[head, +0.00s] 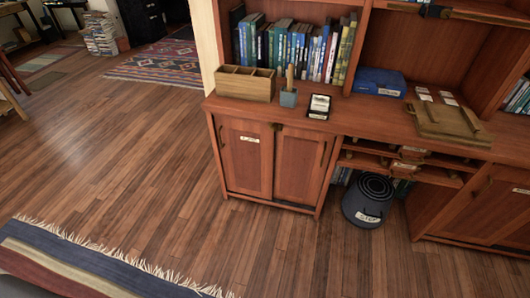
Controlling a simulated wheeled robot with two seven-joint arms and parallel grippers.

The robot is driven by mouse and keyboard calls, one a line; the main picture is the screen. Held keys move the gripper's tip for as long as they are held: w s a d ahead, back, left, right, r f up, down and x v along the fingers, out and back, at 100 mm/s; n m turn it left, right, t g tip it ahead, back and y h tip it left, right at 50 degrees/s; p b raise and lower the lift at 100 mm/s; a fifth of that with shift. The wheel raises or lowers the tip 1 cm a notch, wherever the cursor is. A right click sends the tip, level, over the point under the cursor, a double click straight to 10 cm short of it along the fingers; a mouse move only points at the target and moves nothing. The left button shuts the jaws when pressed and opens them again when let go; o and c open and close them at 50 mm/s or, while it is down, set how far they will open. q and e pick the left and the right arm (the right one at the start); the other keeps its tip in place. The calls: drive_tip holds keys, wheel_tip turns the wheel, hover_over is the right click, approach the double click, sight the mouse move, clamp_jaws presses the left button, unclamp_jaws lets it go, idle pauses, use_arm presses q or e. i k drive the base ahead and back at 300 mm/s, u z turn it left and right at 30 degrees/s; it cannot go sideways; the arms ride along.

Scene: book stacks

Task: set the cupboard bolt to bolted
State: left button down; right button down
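A wooden cupboard (245,165) with two reddish-brown doors stands under the desk top, left of centre in the head view. Both doors look shut. A small metal fitting (278,127), which may be the bolt, sits at the top where the doors meet. It is too small to tell whether it is bolted. A white label (249,139) is on the left door. Neither of my grippers is in view.
The desk top holds a wooden organizer (246,83), a pen cup (288,97), a card stand (319,106) and a wooden box (443,121). A dark bin (369,201) stands right of the cupboard. The wooden floor (160,190) before it is clear; a fringed rug (80,265) lies nearer.

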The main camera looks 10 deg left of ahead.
sight(274, 128)
drive_tip(key=k, duration=0.35)
drive_tip(key=z, duration=0.35)
drive_tip(key=i, duration=0.9)
drive_tip(key=z, duration=0.4)
